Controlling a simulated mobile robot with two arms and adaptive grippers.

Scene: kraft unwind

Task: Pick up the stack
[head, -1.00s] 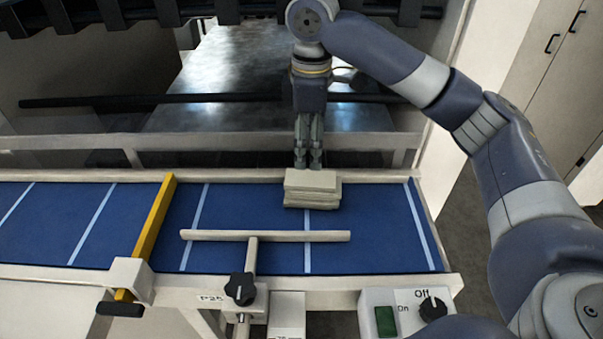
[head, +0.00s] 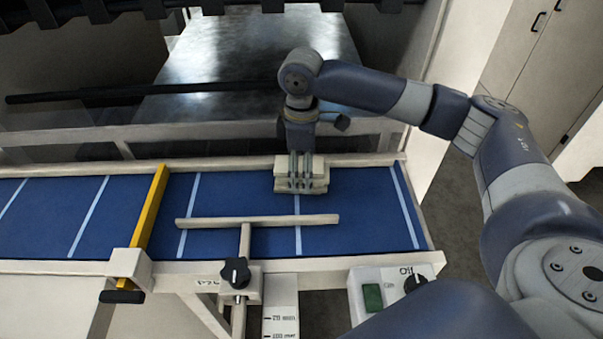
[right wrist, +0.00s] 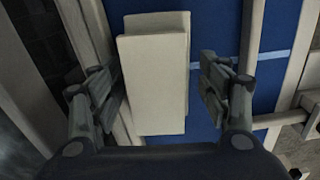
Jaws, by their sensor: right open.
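The stack (head: 315,184) is a pile of flat cream pieces on the blue conveyor belt (head: 350,205), near its far side. In the right wrist view the stack (right wrist: 155,80) lies between the two fingers, its top piece slightly offset from the one below. My right gripper (head: 301,186) is at the stack in the head view, with its fingers in front of part of it. In the right wrist view the right gripper (right wrist: 161,92) is open, with a gap to the stack on each side, wider on the right. My left gripper is not in view.
A yellow bar (head: 151,215) crosses the belt at left. A cream T-shaped guide bar (head: 258,221) with a black knob (head: 236,272) lies just in front of the stack. A switch box (head: 392,288) is at the front right. A rail (head: 200,132) runs behind the belt.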

